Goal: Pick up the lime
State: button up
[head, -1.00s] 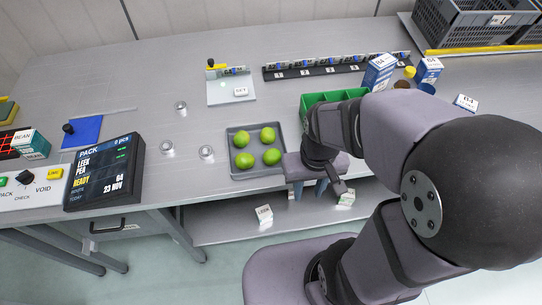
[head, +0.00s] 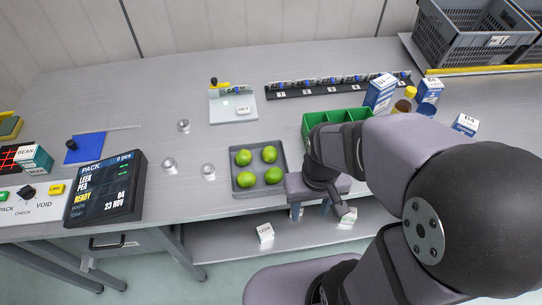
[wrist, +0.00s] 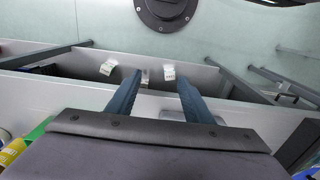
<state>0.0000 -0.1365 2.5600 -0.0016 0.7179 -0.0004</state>
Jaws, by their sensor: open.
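Several green limes sit in a shallow grey tray (head: 258,192) near the front edge of the bench. In the head view they are a back-left lime (head: 243,157), a back-right lime (head: 269,154), a front-left lime (head: 246,180) and a front-right lime (head: 274,175). My gripper (head: 311,209) is right of the tray and lower in the picture, by the bench's front edge. Its fingers are apart and empty. The wrist view shows the open fingers (wrist: 160,77) over the lower shelf and floor, with no lime visible there.
A green divided bin (head: 318,122) stands just behind my gripper. Small glass jars (head: 208,170) stand left of the tray. A dark display (head: 106,187) is further left. Blue-white cartons (head: 380,92) and bottles stand at the right. A small carton (head: 265,232) lies on the lower shelf.

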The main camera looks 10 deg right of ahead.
aim_at(274, 171)
jog(key=shift+g, duration=0.7)
jog(key=w+a+p, duration=0.1)
jog(key=w+p, duration=0.1)
jog(key=w, duration=0.1)
jog(key=w+a+p, duration=0.2)
jog(key=w, duration=0.1)
jog(key=w+a+p, duration=0.2)
jog(key=shift+w, duration=0.4)
jog(key=w+m, duration=0.1)
jog(key=w, duration=0.1)
jog(key=w+r+m+t, duration=0.1)
jog(key=w, duration=0.1)
jog(key=w+r+m, duration=0.1)
jog(key=w, duration=0.1)
jog(key=shift+w+a+r+m, duration=0.15)
jog(key=shift+w+a+m, duration=0.05)
jog(key=shift+a+m, duration=0.2)
jog(key=shift+m, duration=1.4)
jog(key=shift+s+f+p, duration=0.15)
jog(key=shift+f+p, duration=0.75)
jog(key=shift+f, duration=0.65)
jog(key=shift+a+f+p, duration=0.15)
jog(key=shift+f+p, duration=0.65)
jog(key=shift+f, duration=1.3)
